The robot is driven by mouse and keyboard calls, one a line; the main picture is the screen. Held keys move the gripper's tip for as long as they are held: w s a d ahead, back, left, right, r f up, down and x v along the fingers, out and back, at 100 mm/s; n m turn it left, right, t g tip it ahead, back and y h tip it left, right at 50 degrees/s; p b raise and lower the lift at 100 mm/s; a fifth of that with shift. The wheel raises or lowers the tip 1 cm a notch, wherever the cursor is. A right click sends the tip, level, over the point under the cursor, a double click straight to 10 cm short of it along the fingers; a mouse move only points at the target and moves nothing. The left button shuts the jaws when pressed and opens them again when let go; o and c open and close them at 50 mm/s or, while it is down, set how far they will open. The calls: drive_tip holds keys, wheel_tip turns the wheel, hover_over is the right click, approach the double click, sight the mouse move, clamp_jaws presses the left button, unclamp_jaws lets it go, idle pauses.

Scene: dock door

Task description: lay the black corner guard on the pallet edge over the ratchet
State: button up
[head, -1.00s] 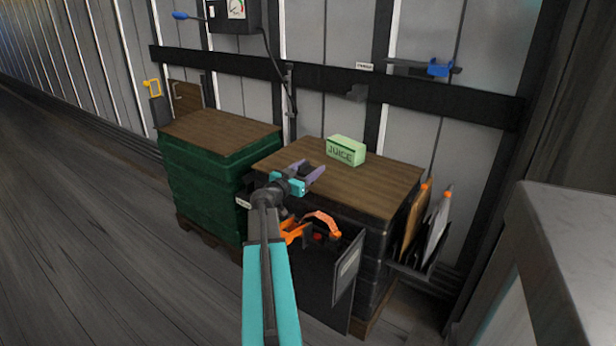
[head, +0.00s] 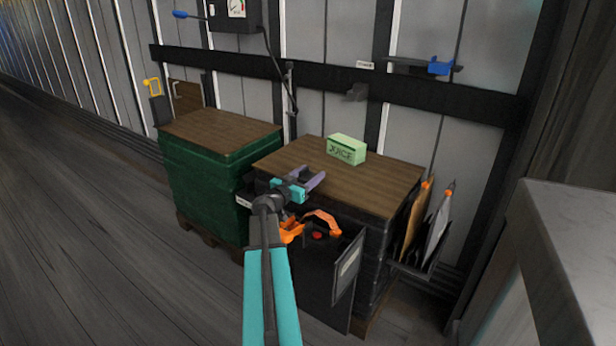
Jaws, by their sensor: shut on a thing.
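I cannot tell whether the guard touches the edge. Orange parts (head: 322,219) show at the load's front below the gripper, with a small red spot (head: 317,236).
A green juice box (head: 346,149) stands on the top behind the gripper. A green-wrapped pallet load (head: 205,180) stands to the left. A dark hinged panel (head: 348,266) juts out at the front. A document holder (head: 425,240) is on the right side. Floor at left is clear.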

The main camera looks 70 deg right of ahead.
drive_tip(key=shift+f+b, duration=0.5)
drive_tip(key=shift+b, duration=0.4)
drive_tip(key=o, duration=1)
drive_tip(key=shift+o, duration=0.2)
drive_tip(key=shift+r+p, duration=0.3)
drive_tip(key=shift+p, duration=0.2)
drive_tip(key=shift+r+p, duration=0.55)
drive_tip(key=shift+p, duration=0.6)
drive_tip(key=b+v, duration=0.1)
drive_tip(key=v, duration=1.1)
drive_tip(key=shift+f, duration=0.2)
